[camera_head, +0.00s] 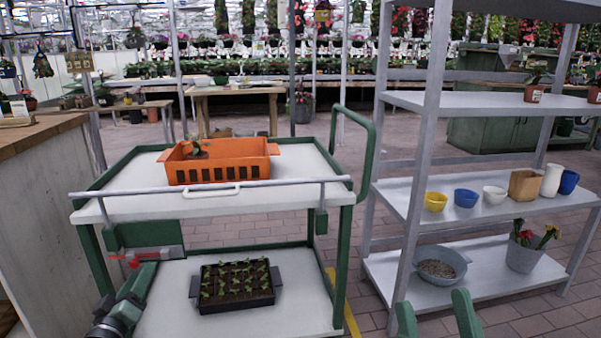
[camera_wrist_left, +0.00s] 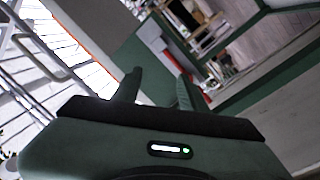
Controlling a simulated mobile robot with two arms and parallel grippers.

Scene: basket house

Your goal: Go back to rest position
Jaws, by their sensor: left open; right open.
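The green and white cart (camera_head: 300,208) carries an orange basket (camera_head: 220,172) with a small plant inside. A black seedling tray (camera_head: 236,303) sits on its lower shelf. A grey shelf rack (camera_head: 428,150) with pots stands right. A wooden-topped counter (camera_head: 40,130) stands left. Brick floor shows between cart and rack.

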